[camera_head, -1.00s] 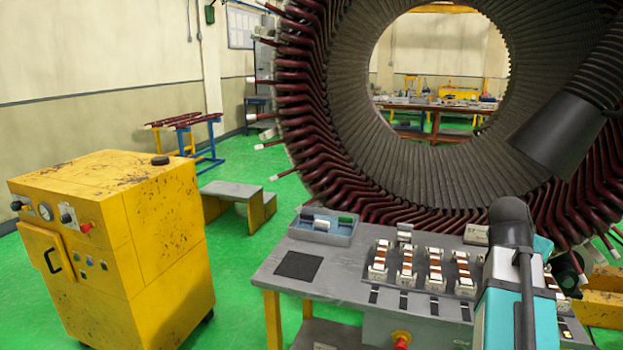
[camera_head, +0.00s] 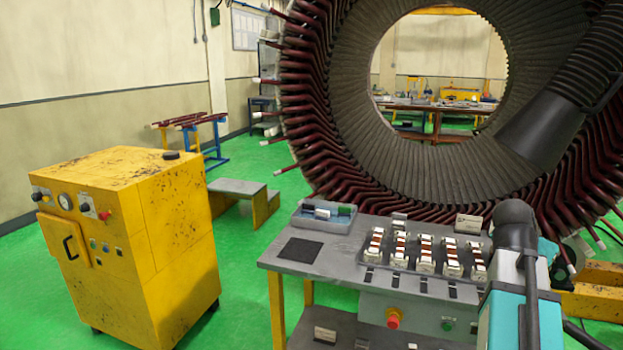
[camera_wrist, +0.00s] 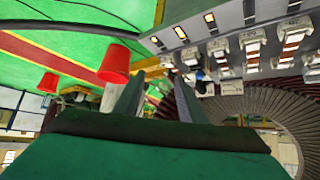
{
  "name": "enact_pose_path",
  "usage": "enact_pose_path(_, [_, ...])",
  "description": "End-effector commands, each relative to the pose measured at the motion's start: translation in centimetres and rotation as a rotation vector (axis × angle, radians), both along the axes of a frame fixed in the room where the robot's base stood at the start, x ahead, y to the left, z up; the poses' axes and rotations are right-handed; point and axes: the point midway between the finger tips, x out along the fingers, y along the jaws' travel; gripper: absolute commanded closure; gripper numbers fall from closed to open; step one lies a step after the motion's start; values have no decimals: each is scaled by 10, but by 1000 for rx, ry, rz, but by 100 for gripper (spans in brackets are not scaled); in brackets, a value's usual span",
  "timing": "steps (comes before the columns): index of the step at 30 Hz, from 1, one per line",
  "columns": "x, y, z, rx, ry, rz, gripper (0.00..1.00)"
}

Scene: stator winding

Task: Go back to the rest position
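My gripper (camera_wrist: 157,98) shows in the wrist view as two separate fingers with a gap between them. It is open, and I see nothing held in it. It is apart from the parts on the bench. My teal and grey arm (camera_head: 520,310) rises at the lower right of the head view, but the gripper itself cannot be made out there. The large stator ring (camera_head: 350,110) with dark red coil ends stands behind the grey workbench (camera_head: 345,265).
Several white-and-brown parts (camera_head: 425,255) stand in rows on the workbench, beside a blue-grey bin (camera_head: 322,217). A red button (camera_head: 393,318) is on its front. A yellow cabinet (camera_head: 130,240) and a step (camera_head: 240,195) stand left. Green floor between cabinet and workbench is clear. Red caps (camera_wrist: 115,62) show near my fingers.

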Motion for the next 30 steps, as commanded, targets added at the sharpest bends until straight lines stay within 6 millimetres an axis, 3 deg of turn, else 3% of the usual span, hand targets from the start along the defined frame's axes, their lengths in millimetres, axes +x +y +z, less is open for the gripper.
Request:
enact_pose_path(8, [14, 18, -13, 9, 17, 33, 63])
enact_pose_path(17, [27, 36, -47, 32, 63, 65, 63])
enact_pose_path(23, [37, 52, -85, 56, 114, 93, 63])
enact_pose_path(30, [46, 85, -154, 102, 207, 145, 63])
